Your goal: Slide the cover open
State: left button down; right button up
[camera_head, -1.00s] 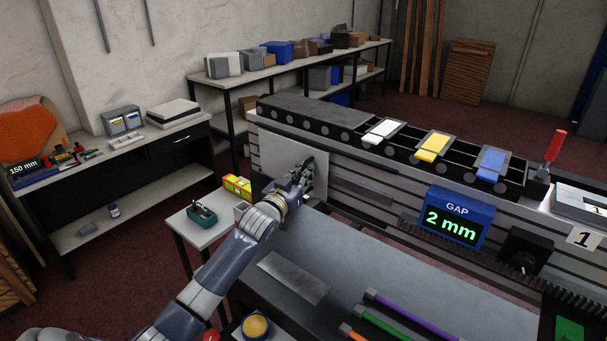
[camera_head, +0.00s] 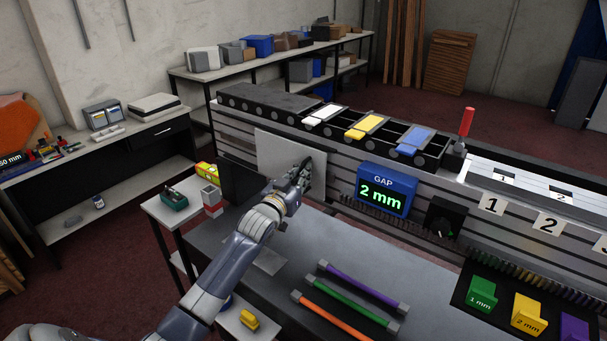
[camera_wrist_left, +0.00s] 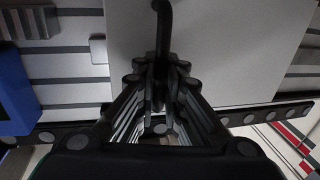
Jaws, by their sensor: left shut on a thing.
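The cover is a flat light grey panel (camera_head: 275,158) standing upright against the front of the grooved machine (camera_head: 232,122). A dark opening (camera_head: 238,183) shows just to the left of the panel. My left gripper (camera_head: 304,172) is at the panel's right part, shut on its black handle. In the left wrist view the panel (camera_wrist_left: 215,45) fills the upper middle, and the curved black handle (camera_wrist_left: 163,18) runs down between the fingers of my left gripper (camera_wrist_left: 160,65). My fingers hide the handle's lower part. My right gripper is not in view.
A blue display (camera_head: 383,190) reading "GAP 2 mm" and a black knob (camera_head: 443,218) are right of the panel. Purple, green and orange rods (camera_head: 350,300) lie on the grey table (camera_head: 410,265). A small side table (camera_head: 157,209) stands left.

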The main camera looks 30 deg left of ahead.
pick_arm(q)
jog(key=shift+a+f, duration=0.1)
jog(key=shift+a, duration=0.05)
jog(key=c, duration=2)
grip_release()
jog(key=shift+c, duration=0.2)
jog(key=o, duration=0.3)
jog(key=shift+a, duration=0.1)
jog(key=shift+o, duration=0.2)
jog(key=shift+s, duration=0.1)
jog(key=s+d, duration=0.1)
jog(key=s, duration=1.1)
jog(key=shift+d, duration=0.2)
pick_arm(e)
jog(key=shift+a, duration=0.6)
